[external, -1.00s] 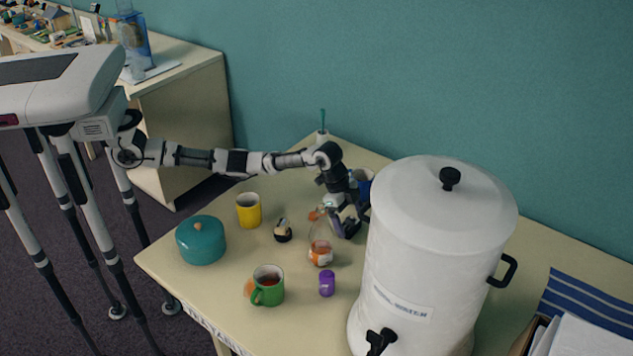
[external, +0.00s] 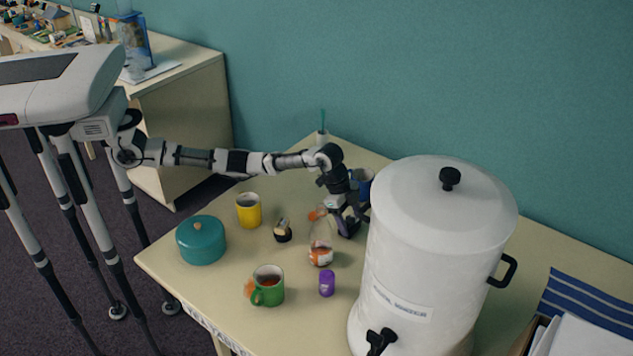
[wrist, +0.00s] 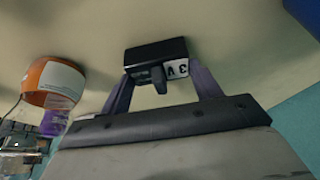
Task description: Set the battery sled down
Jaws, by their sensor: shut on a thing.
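The battery sled (wrist: 152,52) is a small black block with a white "3 V" label, seen in the wrist view between my two purple-grey fingers. My gripper (wrist: 160,72) is shut on it, over the tabletop. In the external view my gripper (external: 347,222) points down near the back of the table, left of the big white urn. The sled cannot be made out there. I cannot tell whether its underside touches the table.
A clear jar with an orange label (external: 321,256) stands close in front of my gripper. A blue mug (external: 363,184) is just behind it. The white urn (external: 432,250) blocks the right. A small dark-and-cream item (external: 282,232) and yellow mug (external: 249,211) stand left.

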